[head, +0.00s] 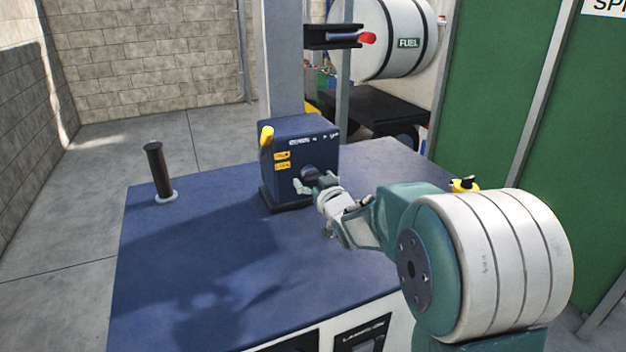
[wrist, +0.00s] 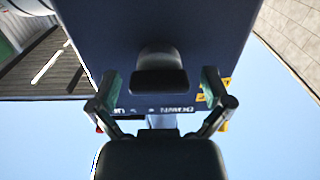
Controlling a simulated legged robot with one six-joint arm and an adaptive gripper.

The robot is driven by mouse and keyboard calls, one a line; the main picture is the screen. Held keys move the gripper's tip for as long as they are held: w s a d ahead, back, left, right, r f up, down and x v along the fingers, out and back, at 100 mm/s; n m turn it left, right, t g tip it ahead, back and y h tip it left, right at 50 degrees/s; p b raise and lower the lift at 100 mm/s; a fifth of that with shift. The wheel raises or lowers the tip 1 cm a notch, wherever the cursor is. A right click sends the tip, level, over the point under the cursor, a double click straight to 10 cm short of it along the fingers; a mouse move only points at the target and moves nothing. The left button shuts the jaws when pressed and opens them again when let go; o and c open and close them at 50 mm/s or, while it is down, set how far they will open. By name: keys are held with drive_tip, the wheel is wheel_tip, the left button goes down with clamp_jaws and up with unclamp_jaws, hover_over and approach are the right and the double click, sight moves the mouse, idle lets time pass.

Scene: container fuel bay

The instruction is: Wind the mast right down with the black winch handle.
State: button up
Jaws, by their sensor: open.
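The dark blue winch box (head: 300,150) stands on the blue bench top with lettering on its front. The black winch handle (head: 310,173) juts from its front face. My gripper (head: 311,186) is open at the handle. In the wrist view, the handle's black grip (wrist: 158,80) lies between my two open fingers (wrist: 160,90), with a gap on each side. The box face (wrist: 160,30) fills the view behind it, its "DOWN" lettering upside down. The grey mast (head: 280,60) rises behind the box; its top is out of view.
A yellow lever (head: 266,136) sits at the box's left corner. A black upright cylinder (head: 158,170) stands on the bench top (head: 200,240) at left. A yellow-and-black item (head: 464,184) is at the right edge. A white fuel drum (head: 395,38) is behind. The bench's left front is clear.

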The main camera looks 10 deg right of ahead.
drive_tip(key=s+d, duration=0.2)
drive_tip(key=s, duration=0.9)
drive_tip(key=shift+s+d, duration=0.15)
drive_tip(key=shift+s, duration=0.2)
drive_tip(key=s+a+f+m+g+h, duration=0.1)
drive_tip(key=s+g, duration=0.5)
drive_tip(key=s, duration=0.7)
drive_tip(key=s+a+f+m+g+h, duration=0.1)
drive_tip(key=s+g, duration=0.5)
drive_tip(key=s, duration=0.7)
drive_tip(key=shift+s+a+f+h, duration=0.15)
drive_tip(key=shift+s+f+h, duration=0.2)
drive_tip(key=shift+f+h, duration=0.35)
drive_tip(key=shift+c, duration=0.3)
